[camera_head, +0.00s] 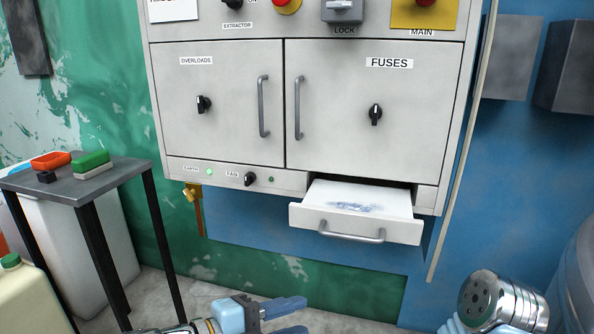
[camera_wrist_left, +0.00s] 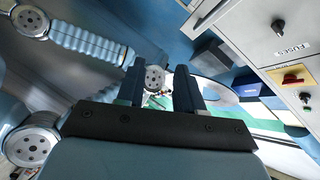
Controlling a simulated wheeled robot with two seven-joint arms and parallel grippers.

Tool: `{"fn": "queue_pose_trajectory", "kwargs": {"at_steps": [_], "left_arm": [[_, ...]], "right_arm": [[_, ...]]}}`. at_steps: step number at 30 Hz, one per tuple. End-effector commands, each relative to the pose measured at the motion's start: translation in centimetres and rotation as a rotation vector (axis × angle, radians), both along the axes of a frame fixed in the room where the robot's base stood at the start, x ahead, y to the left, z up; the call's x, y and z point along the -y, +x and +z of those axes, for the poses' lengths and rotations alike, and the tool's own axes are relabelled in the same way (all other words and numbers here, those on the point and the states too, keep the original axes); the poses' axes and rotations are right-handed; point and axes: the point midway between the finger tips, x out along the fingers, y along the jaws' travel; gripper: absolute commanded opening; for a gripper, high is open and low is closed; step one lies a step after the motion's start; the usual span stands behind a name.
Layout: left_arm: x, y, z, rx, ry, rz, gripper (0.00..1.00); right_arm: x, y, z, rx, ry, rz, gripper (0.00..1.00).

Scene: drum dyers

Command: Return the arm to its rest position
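My left gripper (camera_head: 300,316) shows at the bottom middle of the head view, below the cabinet and clear of it. Its two blue fingers are apart with nothing between them. In the left wrist view the fingers (camera_wrist_left: 157,72) also stand apart and empty. My right gripper is out of sight; a silver joint and blue part of my right arm (camera_head: 503,298) show at the lower right of the head view.
The grey cabinet (camera_head: 226,125) has two shut doors and an open drawer (camera_head: 350,208) jutting out above my left gripper. A small table (camera_head: 75,183) with red and green items stands at left. A pale jug (camera_head: 30,298) and a grey drum (camera_head: 577,285) flank the floor.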

Motion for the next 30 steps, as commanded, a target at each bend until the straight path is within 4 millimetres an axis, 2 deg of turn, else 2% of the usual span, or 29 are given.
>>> {"fn": "queue_pose_trajectory", "kwargs": {"at_steps": [5,8,11,14,15,17,18,21,22,25,27,30], "left_arm": [[-0.4,3.1,-4.2,-0.232,-0.058,0.108,0.36],[-0.9,5.1,-7.6,-0.403,-0.102,0.200,0.36],[-1.8,6.9,-12.3,-0.611,-0.156,0.325,0.36],[-3.5,8.3,-19.0,-0.881,-0.225,0.509,0.36],[-4.4,8.4,-22.3,-1.006,-0.254,0.603,0.36],[-5.8,7.8,-27.4,-1.193,-0.300,0.759,0.36],[-6.7,7.0,-30.6,-1.310,-0.328,0.864,0.36],[-8.5,3.9,-37.4,-1.560,-0.379,1.114,0.36],[-8.9,2.8,-39.1,-1.621,-0.391,1.182,0.36],[-9.8,-0.5,-43.2,-1.779,-0.418,1.374,0.36],[-10.2,-2.3,-44.9,-1.847,-0.427,1.469,0.36],[-10.4,-3.8,-46.1,-1.897,-0.433,1.542,0.36]], "right_arm": [[0.0,0.0,0.2,0.000,0.001,0.001,0.43],[-0.1,0.0,0.3,0.000,0.001,0.001,0.43],[-0.1,-0.1,0.4,-0.001,0.002,0.003,0.43],[-0.2,-0.1,0.6,-0.002,0.002,0.003,0.43],[-0.2,-0.1,0.7,-0.001,0.003,0.004,0.43],[-0.2,-0.1,0.8,-0.002,0.003,0.004,0.43],[-0.3,-0.1,0.9,-0.002,0.004,0.004,0.43],[-0.3,-0.1,1.0,-0.003,0.004,0.006,0.43],[-0.4,-0.2,1.1,-0.002,0.005,0.006,0.43],[-0.4,-0.2,1.2,-0.003,0.005,0.007,0.43],[-0.4,-0.2,1.2,-0.003,0.006,0.007,0.43],[-0.4,-0.2,1.2,-0.003,0.006,0.007,0.43]]}}
